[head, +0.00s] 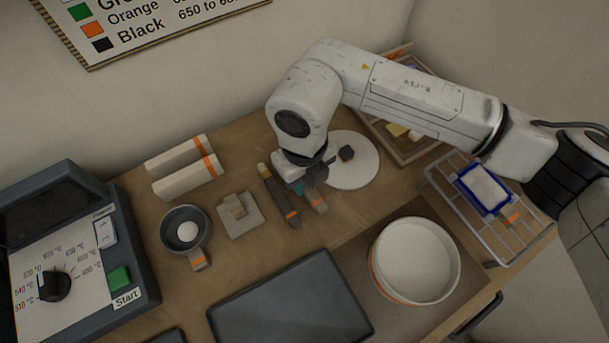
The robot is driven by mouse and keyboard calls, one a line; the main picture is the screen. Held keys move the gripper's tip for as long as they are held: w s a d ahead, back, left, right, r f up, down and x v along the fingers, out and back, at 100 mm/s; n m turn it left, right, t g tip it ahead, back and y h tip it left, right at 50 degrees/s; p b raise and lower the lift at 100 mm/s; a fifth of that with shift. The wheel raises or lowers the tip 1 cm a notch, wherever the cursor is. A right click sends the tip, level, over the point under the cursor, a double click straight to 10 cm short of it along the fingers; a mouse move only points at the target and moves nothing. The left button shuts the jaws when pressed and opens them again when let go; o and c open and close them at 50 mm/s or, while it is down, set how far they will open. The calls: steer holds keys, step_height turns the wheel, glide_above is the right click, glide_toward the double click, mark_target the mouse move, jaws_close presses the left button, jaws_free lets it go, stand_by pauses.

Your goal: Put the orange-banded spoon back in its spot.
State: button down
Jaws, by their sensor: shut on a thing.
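My gripper (302,183) points down over the middle of the table, between a dark bar and a white disc. Its jaws are shut on a small pale piece with an orange band (318,203), which looks like the handle of the orange-banded spoon. The rest of this piece is hidden under the gripper and wrist, so I cannot see a bowl or tell whether it touches the table. Just left of it lies the dark bar (276,192), with a yellowish far end and an orange band near its front end. I cannot tell which place is the spoon's spot.
A grey stepped block (239,214) and a dark round pan (172,239) holding a white ball stand left. The white disc (367,172) bears a dark lump. A white tub (455,265), dark slab (290,305), wire rack (447,200) and control box (140,262) surround the work area.

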steer(key=shift+f+b, duration=0.3)
stand_by(0.4)
steer(key=c, duration=0.9)
jaws_free()
step_height(320, 180, up, 11)
steer(key=b, duration=0.1)
steer(key=shift+f, duration=0.15)
